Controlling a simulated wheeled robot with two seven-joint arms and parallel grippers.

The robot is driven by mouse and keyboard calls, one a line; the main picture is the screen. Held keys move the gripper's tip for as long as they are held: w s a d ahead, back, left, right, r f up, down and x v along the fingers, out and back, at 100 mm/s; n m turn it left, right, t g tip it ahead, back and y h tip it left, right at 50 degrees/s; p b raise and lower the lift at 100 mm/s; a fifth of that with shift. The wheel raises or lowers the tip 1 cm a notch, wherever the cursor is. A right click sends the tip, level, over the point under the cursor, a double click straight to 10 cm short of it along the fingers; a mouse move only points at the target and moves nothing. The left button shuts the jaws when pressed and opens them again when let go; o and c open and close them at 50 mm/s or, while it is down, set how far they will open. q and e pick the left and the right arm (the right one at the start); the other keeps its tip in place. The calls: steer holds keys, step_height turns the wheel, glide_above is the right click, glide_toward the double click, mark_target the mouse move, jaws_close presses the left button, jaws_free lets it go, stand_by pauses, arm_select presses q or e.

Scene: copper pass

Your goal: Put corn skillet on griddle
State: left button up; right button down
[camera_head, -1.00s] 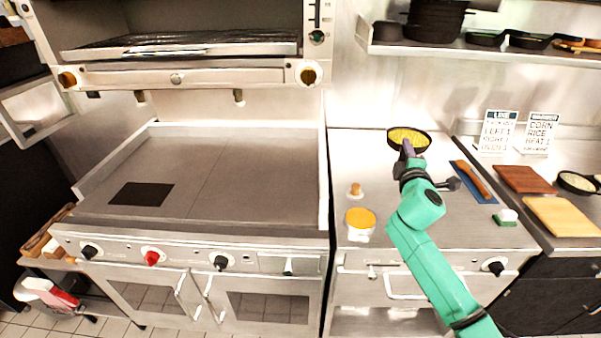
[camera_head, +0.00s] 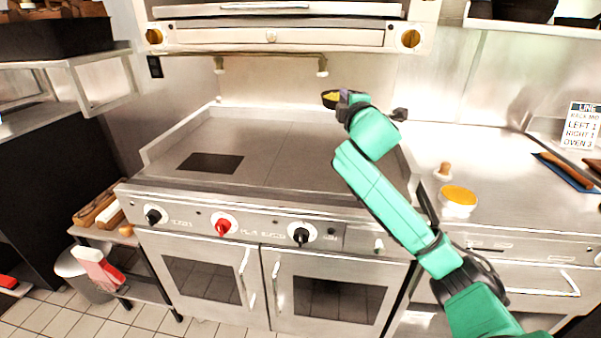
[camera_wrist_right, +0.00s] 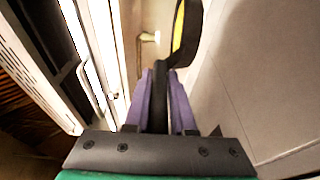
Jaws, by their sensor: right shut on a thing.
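The corn skillet (camera_head: 331,97) is a small black pan with yellow corn in it. It shows at the back right of the griddle (camera_head: 230,140), partly hidden by my right arm; the head view does not show clearly how high it is above the surface. My right gripper (camera_head: 346,98) is shut on its handle. In the right wrist view, the purple fingers (camera_wrist_right: 160,95) clamp the dark handle, and the skillet (camera_wrist_right: 184,35) shows edge-on at the top. The griddle is a flat grey plate with a dark square at its left and nothing standing on it. My left gripper is not in view.
A counter (camera_head: 480,160) right of the griddle bears a yellow-topped container (camera_head: 458,200) and a small wooden-knobbed item (camera_head: 443,171). An oven unit (camera_head: 280,37) hangs above the griddle's back. Raised guards edge the griddle. A shelf (camera_head: 70,60) stands at left.

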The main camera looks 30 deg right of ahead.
step_height(320, 180, down, 20)
steer(key=b, duration=0.3)
steer(key=shift+b, duration=0.35)
steer(key=c, duration=0.8)
jaws_free()
steer(key=shift+o, duration=0.2)
steer(key=shift+a, duration=0.1)
steer(key=v, duration=1.2)
steer(key=shift+b, duration=0.3)
steer(key=shift+s, duration=0.1)
